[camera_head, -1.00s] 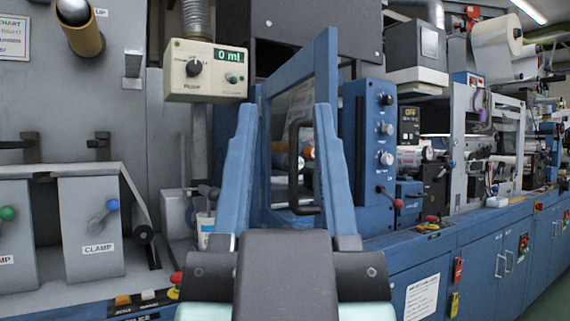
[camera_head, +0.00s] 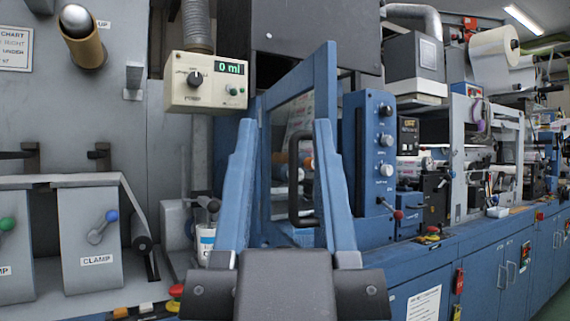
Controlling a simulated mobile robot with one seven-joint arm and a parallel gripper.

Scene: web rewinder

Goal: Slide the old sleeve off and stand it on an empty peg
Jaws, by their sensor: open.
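A brown cardboard-coloured sleeve (camera_head: 84,48) sits around a silver-ended shaft that sticks out of the grey machine wall at the upper left. It looks like the old sleeve. My gripper (camera_head: 283,125) is in the middle of the view, with its two blue fingers upright and wide apart. Nothing shows held between them. It is to the right of the sleeve and lower in the picture, well apart from it. I cannot make out any empty peg in this view.
A pump box (camera_head: 207,82) reading 0 ml hangs left of my fingers. A blue framed door (camera_head: 330,85) with a black handle (camera_head: 294,180) stands behind them. Clamp panels (camera_head: 88,235) are at the lower left. A blue machine bench (camera_head: 480,265) runs along the right.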

